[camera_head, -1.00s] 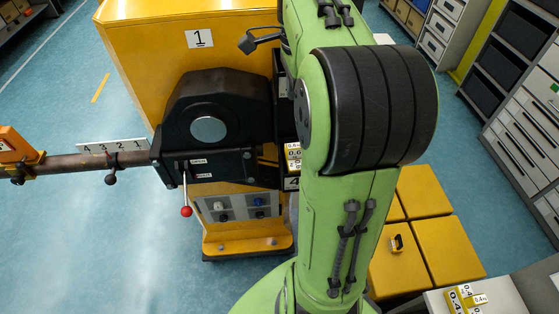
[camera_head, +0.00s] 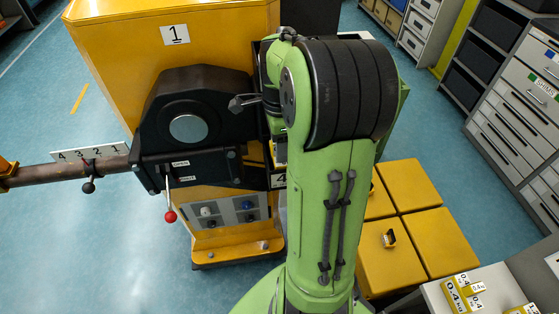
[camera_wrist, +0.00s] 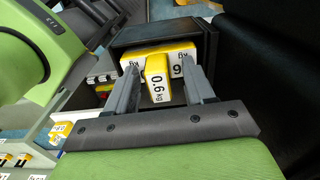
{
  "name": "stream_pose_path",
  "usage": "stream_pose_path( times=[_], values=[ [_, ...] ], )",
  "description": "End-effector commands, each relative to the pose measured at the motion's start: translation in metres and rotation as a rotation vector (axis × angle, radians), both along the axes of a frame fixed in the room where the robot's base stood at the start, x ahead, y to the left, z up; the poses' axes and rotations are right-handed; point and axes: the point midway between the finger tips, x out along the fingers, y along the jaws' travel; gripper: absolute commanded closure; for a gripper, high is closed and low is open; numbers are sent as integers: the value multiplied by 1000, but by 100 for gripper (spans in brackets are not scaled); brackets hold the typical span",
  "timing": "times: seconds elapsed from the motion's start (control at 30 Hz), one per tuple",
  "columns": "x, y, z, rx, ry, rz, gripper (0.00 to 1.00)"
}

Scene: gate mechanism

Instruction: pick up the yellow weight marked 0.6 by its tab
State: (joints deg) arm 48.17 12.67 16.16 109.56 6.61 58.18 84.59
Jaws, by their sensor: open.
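The yellow weight marked 0.6 kg (camera_wrist: 183,50) sits in a dark open box (camera_wrist: 215,42) in the wrist view. Its tab (camera_wrist: 157,82), printed "0.6 kg", points toward my gripper. My gripper (camera_wrist: 160,82) is open, with one finger on each side of the tab; I cannot tell whether either finger touches it. In the head view my arm hides most of the weight's surroundings, and my fingers cannot be made out there.
The yellow gate machine (camera_head: 110,40) has a black housing, a red-knobbed lever (camera_head: 170,215) and a numbered bar (camera_head: 60,172). Yellow blocks (camera_head: 440,240) stand right of my arm. Other weights (camera_head: 462,294) lie on a grey surface at lower right. A drawer cabinet (camera_head: 530,90) stands at the right.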

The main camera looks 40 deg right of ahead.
Motion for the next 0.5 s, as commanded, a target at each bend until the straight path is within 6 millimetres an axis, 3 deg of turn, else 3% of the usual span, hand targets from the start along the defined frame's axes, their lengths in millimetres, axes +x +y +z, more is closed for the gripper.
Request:
stream_pose_path(
  times=[0.17,0.5],
  values=[
    [0,0,1,-1,-1,0,48],
    [0,0,1,-1,-2,0,100]
  ],
)
